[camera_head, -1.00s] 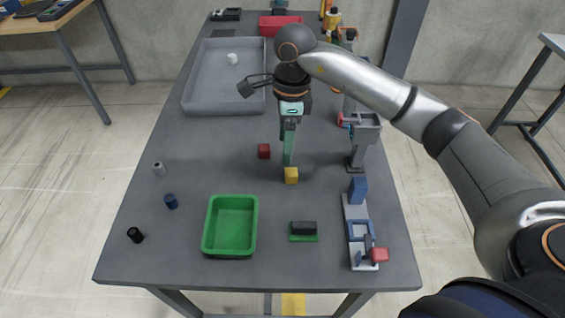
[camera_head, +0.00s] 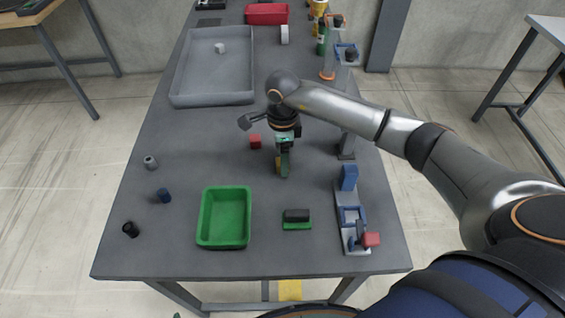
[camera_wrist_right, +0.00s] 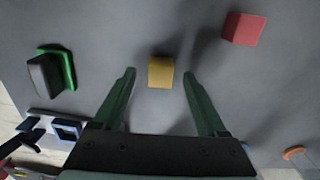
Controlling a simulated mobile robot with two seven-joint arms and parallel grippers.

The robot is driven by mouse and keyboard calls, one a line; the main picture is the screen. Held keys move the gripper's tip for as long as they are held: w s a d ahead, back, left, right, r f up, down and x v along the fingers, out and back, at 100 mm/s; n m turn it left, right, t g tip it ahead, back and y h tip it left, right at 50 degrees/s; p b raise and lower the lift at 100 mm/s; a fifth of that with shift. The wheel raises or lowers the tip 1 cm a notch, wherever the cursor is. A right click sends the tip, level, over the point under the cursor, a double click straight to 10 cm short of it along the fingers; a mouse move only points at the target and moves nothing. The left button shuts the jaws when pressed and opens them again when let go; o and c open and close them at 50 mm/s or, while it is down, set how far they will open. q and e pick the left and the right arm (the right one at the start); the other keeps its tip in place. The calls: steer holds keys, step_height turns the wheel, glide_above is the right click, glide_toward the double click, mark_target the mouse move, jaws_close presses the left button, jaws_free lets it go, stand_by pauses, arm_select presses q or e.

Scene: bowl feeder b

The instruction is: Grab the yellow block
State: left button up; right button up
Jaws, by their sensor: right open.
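The yellow block (camera_wrist_right: 161,72) sits on the grey table between the tips of my right gripper in the right wrist view. The two green fingers of my right gripper (camera_wrist_right: 159,74) are apart, one on each side of the block, with a gap on both sides. In the head view my right gripper (camera_head: 284,174) points down at the table, and the yellow block (camera_head: 278,166) is mostly hidden behind it. My left gripper is not in view.
A red block (camera_head: 255,141) lies just left of the gripper, also in the right wrist view (camera_wrist_right: 243,29). A green tray (camera_head: 247,232), a black block on a green base (camera_head: 297,216) and a blue-and-grey fixture (camera_head: 345,200) stand nearer. A grey bin (camera_head: 178,98) stands farther back.

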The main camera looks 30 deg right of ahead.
steer(key=shift+f, duration=0.3)
jaws_close()
stand_by(0.4)
